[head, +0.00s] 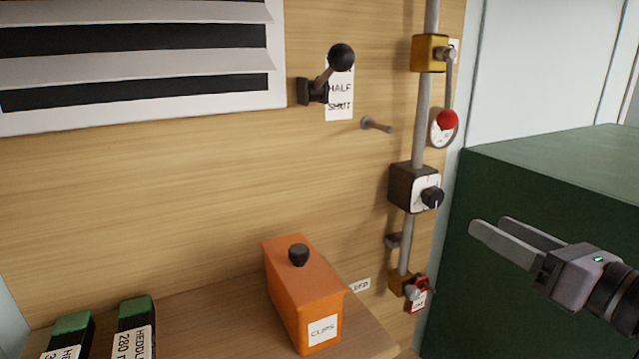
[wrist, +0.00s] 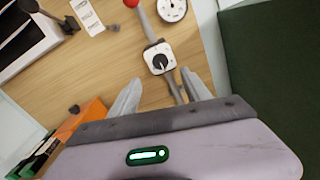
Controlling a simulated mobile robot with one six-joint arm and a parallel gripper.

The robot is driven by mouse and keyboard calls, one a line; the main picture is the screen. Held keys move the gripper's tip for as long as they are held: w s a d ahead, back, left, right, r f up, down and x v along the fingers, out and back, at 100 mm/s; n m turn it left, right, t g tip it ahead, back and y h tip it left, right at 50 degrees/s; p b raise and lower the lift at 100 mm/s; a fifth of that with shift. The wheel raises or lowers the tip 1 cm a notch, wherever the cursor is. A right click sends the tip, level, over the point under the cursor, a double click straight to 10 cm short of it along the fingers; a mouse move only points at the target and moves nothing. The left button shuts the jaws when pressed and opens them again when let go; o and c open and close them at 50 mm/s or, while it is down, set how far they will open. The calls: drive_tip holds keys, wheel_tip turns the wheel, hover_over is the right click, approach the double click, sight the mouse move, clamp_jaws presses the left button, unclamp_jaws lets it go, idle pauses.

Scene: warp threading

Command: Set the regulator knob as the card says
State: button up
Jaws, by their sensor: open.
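The regulator (head: 402,188) is a dark box on the grey pipe with a white dial face and a black knob (head: 432,198). In the wrist view the knob (wrist: 160,62) lies ahead of my fingertips, between them in the picture. Its exact setting is too small to read. A white card (head: 339,100) on the wall reads "HALF SHUT"; its upper part is hidden by a black ball-ended lever. The card also shows at top left in the wrist view (wrist: 87,17). My gripper (head: 490,226) is open and empty, right of the regulator, not touching it.
A peg (head: 376,124) sticks out of the wall. An orange clips box (head: 300,290) stands on the shelf. A green cabinet (head: 550,175) is at right.

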sight(437, 199)
drive_tip(key=p+x, duration=0.2)
drive_tip(key=x, duration=1)
drive_tip(key=shift+c, duration=0.3)
clamp_jaws()
drive_tip(key=shift+f+b, duration=0.1)
drive_tip(key=shift+b, duration=0.2)
